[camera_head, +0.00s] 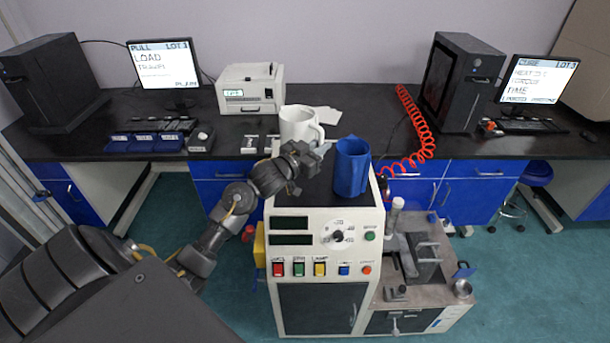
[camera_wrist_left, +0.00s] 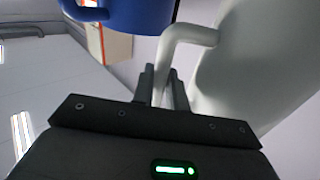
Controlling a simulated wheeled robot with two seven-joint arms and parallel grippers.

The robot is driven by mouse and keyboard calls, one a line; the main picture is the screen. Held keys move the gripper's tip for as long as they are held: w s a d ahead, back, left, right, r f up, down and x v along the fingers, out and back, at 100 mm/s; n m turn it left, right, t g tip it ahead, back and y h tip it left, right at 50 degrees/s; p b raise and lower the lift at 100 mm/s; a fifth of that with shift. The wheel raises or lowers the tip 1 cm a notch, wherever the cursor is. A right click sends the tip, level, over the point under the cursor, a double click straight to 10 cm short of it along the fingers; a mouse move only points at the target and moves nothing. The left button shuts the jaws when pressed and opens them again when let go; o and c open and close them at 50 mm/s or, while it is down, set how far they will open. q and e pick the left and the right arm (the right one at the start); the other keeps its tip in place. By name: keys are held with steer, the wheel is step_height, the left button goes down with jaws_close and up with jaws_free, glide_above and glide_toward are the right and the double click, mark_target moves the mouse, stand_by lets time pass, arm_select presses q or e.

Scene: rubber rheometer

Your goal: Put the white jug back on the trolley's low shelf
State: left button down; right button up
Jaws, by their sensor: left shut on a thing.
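The white jug (camera_head: 298,124) is upright at the top of the rheometer cabinet, near its back left. My left gripper (camera_head: 313,155) is shut on the jug's handle. In the left wrist view the jug's white body (camera_wrist_left: 255,60) fills the right side, and its handle (camera_wrist_left: 178,40) runs down between the fingers (camera_wrist_left: 163,88). The jug's base is hidden behind my gripper, so I cannot tell whether it touches a surface. No trolley shelf is clearly visible. My right gripper is not in view.
A blue jug (camera_head: 352,168) stands on the cabinet top just right of my gripper; it also shows in the left wrist view (camera_wrist_left: 140,14). The rheometer cabinet (camera_head: 325,222) has buttons and a dial. Behind is a black bench (camera_head: 225,136) with monitors and a coiled red hose (camera_head: 418,125).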

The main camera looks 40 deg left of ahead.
arm_select(q)
step_height(320, 180, down, 5)
steer(key=shift+f+p, duration=0.1)
steer(key=shift+p, duration=0.5)
steer(key=shift+f, duration=0.2)
step_height(320, 180, down, 4)
steer(key=shift+r+p, duration=0.15)
steer(key=shift+p, duration=0.25)
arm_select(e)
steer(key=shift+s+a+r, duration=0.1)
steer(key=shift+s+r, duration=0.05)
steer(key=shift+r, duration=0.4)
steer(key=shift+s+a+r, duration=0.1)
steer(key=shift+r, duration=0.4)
arm_select(q)
steer(key=shift+s, duration=0.1)
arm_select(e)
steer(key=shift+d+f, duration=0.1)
